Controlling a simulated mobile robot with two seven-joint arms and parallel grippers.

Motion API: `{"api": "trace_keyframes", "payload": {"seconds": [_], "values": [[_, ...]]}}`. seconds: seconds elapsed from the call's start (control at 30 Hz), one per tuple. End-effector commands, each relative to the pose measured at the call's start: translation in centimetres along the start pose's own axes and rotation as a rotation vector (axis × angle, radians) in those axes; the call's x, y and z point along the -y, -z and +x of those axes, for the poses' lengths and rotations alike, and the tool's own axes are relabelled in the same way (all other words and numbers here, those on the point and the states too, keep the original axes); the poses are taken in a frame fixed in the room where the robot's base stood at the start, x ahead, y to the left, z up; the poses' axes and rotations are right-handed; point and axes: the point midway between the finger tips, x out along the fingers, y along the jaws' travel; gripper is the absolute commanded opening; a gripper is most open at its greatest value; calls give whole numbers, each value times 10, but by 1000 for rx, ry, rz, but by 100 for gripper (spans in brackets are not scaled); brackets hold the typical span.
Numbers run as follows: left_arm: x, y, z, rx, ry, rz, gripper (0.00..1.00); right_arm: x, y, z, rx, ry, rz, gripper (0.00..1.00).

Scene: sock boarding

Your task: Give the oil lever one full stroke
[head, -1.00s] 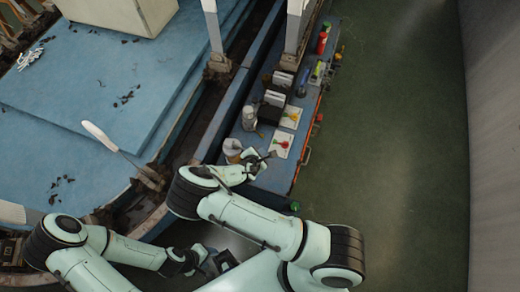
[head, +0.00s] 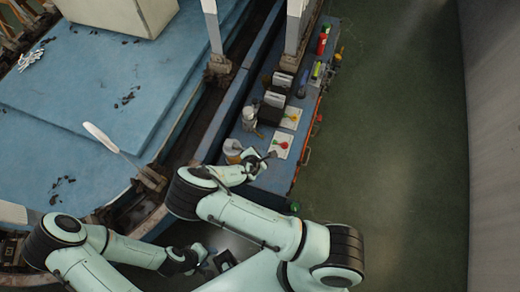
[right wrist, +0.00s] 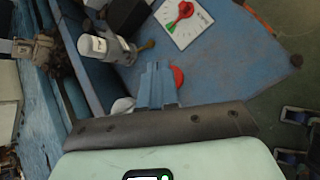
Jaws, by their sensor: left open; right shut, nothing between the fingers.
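I cannot tell for certain which part is the oil lever. A white cylindrical fitting (head: 248,118) with a short olive-brass handle stands on the blue bench; it also shows in the right wrist view (right wrist: 98,46), the handle (right wrist: 147,45) pointing right. A red lever (head: 281,145) sits on a white plate near it, also in the right wrist view (right wrist: 184,11). My right gripper (head: 270,156) is shut and empty just below that plate. In the right wrist view its fingers (right wrist: 157,80) partly hide a rounded red thing (right wrist: 178,78). My left gripper (head: 210,262) is open, low and away from the bench.
A white can (head: 232,147) with an orange band stands just left of my right gripper. A second plate with a yellow lever (head: 292,117) lies farther up the bench (head: 272,178). A red bottle (head: 322,42) stands at the far end. Green floor (head: 400,150) is clear to the right.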

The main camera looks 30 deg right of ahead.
Motion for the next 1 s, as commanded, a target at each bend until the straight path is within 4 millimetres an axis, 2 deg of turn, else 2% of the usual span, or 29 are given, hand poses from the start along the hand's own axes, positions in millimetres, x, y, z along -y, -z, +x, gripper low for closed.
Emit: {"api": "trace_keyframes", "payload": {"seconds": [0.7,1.0], "values": [[-20,17,-38,-26,-9,9,49,-25,-22,-31,-1,-3,1,0],[-20,17,-39,-27,-9,10,49,-24,-22,-32,-1,-1,0,0]]}}
